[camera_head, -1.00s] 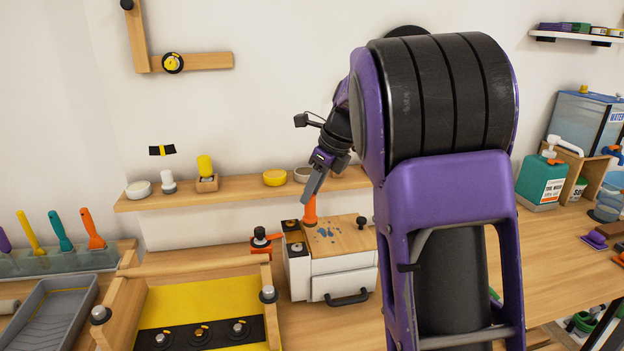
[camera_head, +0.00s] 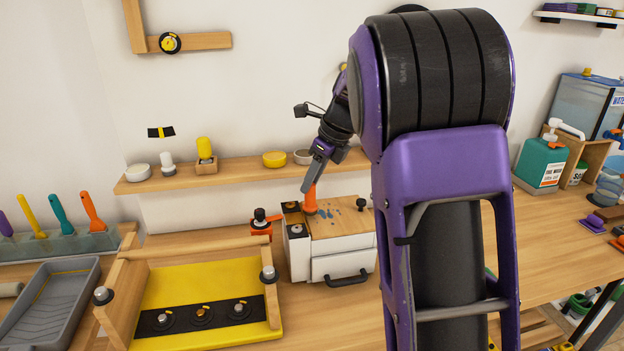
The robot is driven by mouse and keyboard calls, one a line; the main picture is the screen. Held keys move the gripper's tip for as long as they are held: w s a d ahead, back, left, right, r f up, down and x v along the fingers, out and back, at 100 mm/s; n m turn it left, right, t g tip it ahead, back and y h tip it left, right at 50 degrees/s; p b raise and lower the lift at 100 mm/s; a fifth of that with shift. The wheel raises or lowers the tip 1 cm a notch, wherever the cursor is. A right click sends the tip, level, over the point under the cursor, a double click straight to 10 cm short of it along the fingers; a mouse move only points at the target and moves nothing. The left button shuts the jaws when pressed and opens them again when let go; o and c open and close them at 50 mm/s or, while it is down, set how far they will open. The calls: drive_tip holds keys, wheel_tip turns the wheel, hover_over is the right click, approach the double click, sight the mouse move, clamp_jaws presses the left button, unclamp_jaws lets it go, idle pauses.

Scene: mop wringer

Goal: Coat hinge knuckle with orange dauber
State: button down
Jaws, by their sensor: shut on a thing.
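My gripper (camera_head: 307,188) is shut on the orange dauber (camera_head: 310,201) and holds it pointing down. The dauber's lower end is over the left part of the wooden top of a white box (camera_head: 353,262), at or close to the surface; I cannot tell if it touches. The wooden top (camera_head: 350,228) bears several blue-grey blotches. Black round fittings (camera_head: 292,206) sit at the box's left edge, beside the dauber. I cannot make out which part is the hinge knuckle.
An orange clamp-like piece with a black knob (camera_head: 261,220) stands left of the box. A yellow-bottomed tray (camera_head: 195,285) and a grey paint tray (camera_head: 48,303) lie further left. A wall shelf (camera_head: 230,180) with small pots runs behind. Bare bench (camera_head: 530,250) shows at right.

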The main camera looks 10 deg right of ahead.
drive_tip(key=shift+f, duration=0.65)
idle(0.3)
drive_tip(key=shift+a, duration=3.3)
drive_tip(key=shift+d, duration=3.4)
drive_tip(key=shift+r, duration=0.1)
drive_tip(key=shift+a+r, duration=0.1)
drive_tip(key=shift+r, duration=3.4)
